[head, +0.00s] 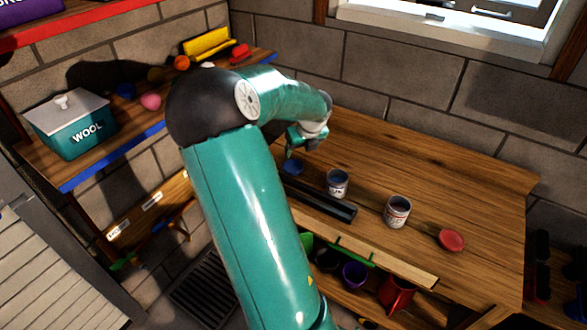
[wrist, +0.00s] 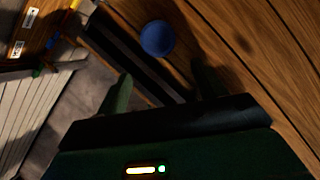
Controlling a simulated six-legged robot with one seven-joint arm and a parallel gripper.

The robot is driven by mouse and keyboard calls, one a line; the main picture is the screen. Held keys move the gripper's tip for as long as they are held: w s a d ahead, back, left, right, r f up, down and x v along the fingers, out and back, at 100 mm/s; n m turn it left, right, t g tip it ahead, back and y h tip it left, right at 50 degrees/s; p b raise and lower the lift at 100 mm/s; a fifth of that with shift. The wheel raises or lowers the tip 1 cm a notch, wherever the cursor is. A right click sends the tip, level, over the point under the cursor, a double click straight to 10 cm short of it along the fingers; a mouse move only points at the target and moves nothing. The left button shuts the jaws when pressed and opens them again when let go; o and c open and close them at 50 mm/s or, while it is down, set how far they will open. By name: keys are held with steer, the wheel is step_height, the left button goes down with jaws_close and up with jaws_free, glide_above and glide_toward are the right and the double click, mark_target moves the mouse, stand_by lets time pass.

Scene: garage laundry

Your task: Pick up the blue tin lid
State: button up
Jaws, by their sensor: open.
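The blue tin lid (head: 293,166) is a small round disc lying on the wooden workbench, near its left edge. In the wrist view the lid (wrist: 157,38) is fully visible, beyond the fingertips and roughly in line with the gap between them. My gripper (head: 305,138) is above the bench, close to the lid in the head view. In the wrist view my gripper's fingers (wrist: 163,84) are spread apart with nothing between them. The exact height above the lid is hard to tell.
A long black bar (head: 318,198) lies along the bench's front edge, close to the lid. Two open tins (head: 337,183) (head: 397,211) and a red round lid (head: 451,240) stand to the right. The back of the bench is clear. A wool box (head: 72,130) sits on the left shelf.

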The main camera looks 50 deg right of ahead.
mark_target(293, 167)
steer(key=x, duration=1.2)
steer(key=shift+w+f, duration=0.2)
steer(key=shift+w, duration=0.2)
steer(key=c, duration=0.6)
